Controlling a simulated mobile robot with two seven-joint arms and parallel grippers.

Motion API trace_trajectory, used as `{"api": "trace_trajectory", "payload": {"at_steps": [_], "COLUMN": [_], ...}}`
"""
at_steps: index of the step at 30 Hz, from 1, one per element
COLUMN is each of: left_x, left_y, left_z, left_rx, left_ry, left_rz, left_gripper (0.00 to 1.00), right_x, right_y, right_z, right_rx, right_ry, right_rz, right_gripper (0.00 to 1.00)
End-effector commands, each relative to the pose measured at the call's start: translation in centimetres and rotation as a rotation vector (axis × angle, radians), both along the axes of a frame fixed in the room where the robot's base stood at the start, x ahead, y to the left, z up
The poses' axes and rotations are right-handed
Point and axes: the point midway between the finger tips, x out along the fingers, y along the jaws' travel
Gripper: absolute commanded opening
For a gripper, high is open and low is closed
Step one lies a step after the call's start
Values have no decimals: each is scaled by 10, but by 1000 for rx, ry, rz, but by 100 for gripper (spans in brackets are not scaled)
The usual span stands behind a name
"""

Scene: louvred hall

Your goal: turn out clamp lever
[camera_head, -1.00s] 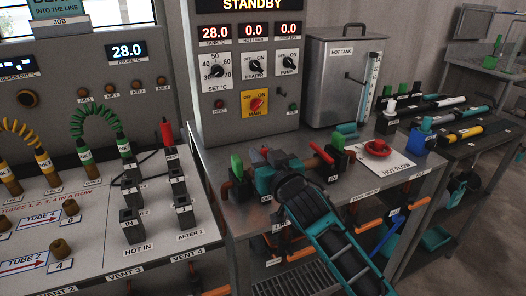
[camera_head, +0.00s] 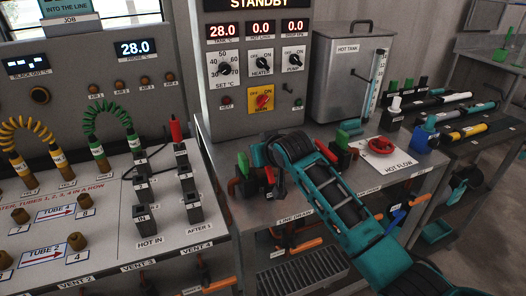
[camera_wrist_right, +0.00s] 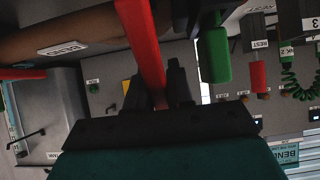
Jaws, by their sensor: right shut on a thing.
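A red lever (camera_wrist_right: 143,45) stands between the dark fingers of my right gripper (camera_wrist_right: 155,88) in the right wrist view, and the gripper is shut on it. In the head view a small red part of the lever (camera_head: 268,174) shows beside my right gripper (camera_head: 277,184), below the end of the teal arm; the arm hides most of the clamp. A green lever (camera_head: 243,165) stands close by on the left, and it also shows in the right wrist view (camera_wrist_right: 215,55). My left gripper is not in view.
The steel bench (camera_head: 272,210) carries the hot tank (camera_head: 345,80) at the back and a red handwheel (camera_head: 382,146) on the right. The control cabinet (camera_head: 255,115) stands behind. Black posts (camera_head: 190,185) and coiled hoses (camera_head: 100,110) are on the left panel.

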Motion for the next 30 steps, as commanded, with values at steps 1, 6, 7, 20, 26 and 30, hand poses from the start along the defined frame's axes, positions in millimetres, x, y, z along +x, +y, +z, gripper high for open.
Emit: {"api": "trace_trajectory", "payload": {"at_steps": [1, 6, 7, 20, 26, 30], "left_x": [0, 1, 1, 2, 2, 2], "left_y": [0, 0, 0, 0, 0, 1], "left_z": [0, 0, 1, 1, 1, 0], "left_rx": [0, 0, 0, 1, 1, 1], "left_ry": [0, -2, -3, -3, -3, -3], "left_rz": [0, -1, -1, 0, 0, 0], "left_gripper": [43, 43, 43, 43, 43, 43], "right_x": [0, 1, 1, 1, 1, 0], "right_y": [1, 1, 1, 1, 0, 0], "right_z": [-1, -2, -2, -2, -1, 0], "right_rx": [-1, -5, -5, -5, -5, -4], "right_ry": [9, 19, 20, 18, 17, 16], "right_rz": [1, 0, 0, -1, -1, -1], "right_gripper": [0, 0, 0, 39, 43, 43]}}
